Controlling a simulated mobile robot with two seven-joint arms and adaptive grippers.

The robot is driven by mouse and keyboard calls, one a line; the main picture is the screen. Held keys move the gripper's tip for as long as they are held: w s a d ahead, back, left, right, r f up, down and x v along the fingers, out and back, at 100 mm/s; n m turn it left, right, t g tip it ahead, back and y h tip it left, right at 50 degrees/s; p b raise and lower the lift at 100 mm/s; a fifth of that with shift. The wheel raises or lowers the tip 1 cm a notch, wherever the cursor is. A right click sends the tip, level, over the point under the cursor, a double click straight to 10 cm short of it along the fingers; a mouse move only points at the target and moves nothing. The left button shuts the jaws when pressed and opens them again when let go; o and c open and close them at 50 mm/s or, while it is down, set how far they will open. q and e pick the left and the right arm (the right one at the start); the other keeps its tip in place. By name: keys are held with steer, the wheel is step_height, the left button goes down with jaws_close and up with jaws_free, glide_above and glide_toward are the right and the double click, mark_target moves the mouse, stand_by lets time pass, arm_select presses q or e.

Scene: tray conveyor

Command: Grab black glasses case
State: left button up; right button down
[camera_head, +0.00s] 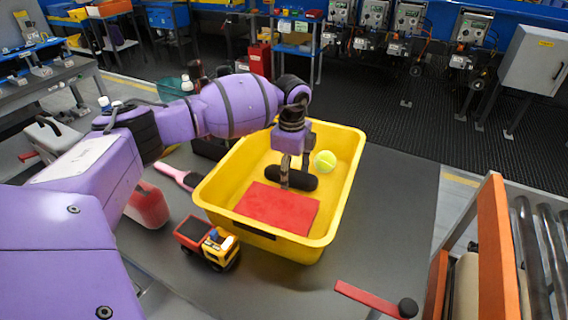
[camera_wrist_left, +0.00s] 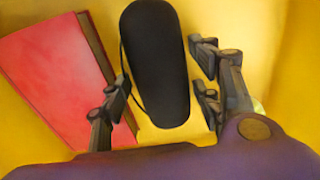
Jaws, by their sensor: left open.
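The black glasses case (camera_head: 308,183) lies in the yellow tray (camera_head: 341,199), behind a red book (camera_head: 276,206). My left gripper (camera_head: 295,178) reaches down into the tray with its fingers at the case. In the left wrist view the case (camera_wrist_left: 156,60) runs lengthwise between the open fingers of the gripper (camera_wrist_left: 165,102), its near end between the fingertips. I cannot tell whether a finger touches it. The red book (camera_wrist_left: 55,75) is left of the case there. My right gripper is not in view.
A tennis ball (camera_head: 325,161) is in the tray, right of the gripper. A toy truck (camera_head: 208,243) and a pink brush-like object (camera_head: 177,177) lie outside it on the grey table (camera_head: 385,225). A roller conveyor (camera_head: 535,255) stands at right.

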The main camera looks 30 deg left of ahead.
arm_select(q)
steer(key=shift+r, duration=0.1)
steer(key=c, duration=0.9)
steer(key=shift+c, duration=0.2)
